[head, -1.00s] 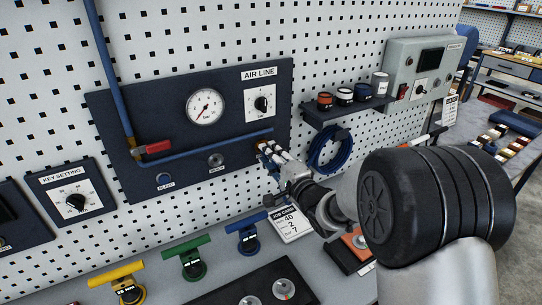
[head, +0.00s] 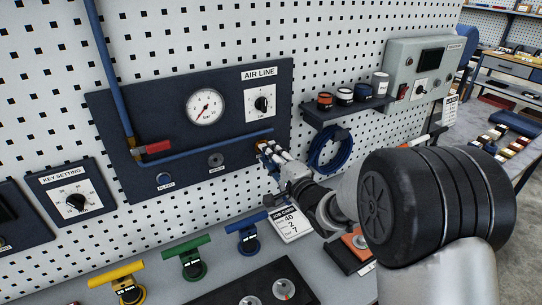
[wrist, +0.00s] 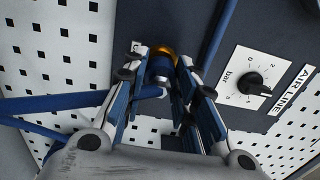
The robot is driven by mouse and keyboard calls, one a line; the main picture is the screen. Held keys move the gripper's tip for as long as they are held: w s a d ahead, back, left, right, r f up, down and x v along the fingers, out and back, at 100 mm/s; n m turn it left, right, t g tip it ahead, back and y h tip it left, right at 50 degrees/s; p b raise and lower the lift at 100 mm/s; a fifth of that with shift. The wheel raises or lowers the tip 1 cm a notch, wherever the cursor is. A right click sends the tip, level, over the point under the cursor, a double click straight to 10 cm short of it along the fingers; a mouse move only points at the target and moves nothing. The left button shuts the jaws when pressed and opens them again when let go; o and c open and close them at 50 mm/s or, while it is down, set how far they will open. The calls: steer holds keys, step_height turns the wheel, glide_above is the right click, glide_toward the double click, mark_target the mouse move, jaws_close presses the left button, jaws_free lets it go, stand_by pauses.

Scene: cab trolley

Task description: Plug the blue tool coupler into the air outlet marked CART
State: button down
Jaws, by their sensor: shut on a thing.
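The blue tool coupler (wrist: 159,78) is between the fingers of my gripper (wrist: 164,62) in the wrist view. The gripper is shut on it. The brass air outlet (wrist: 166,50) shows directly beyond the coupler, in line with it. I cannot tell whether the coupler is seated in it or only close against it. In the head view my gripper (head: 264,150) is at the lower right of the dark AIR LINE panel (head: 110,110) and hides most of the outlet. A label beside the outlet is mostly covered by a finger, so its word is unreadable.
A gauge (head: 206,106), a pressure knob (head: 262,103) and a red valve handle (head: 156,147) are on the panel. A coiled blue hose (head: 330,150) hangs right of my gripper under a shelf of small jars (head: 350,108). Coloured T-handle tools (head: 187,258) stand below.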

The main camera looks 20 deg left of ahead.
steer(key=shift+w+a, duration=0.35)
steer(key=shift+a, duration=0.1)
stand_by(0.4)
steer(key=c, duration=1.2)
jaws_free()
steer(key=v, duration=1.2)
steer(key=shift+o, duration=0.2)
steer(key=o, duration=1.2)
steer(key=shift+c, duration=0.2)
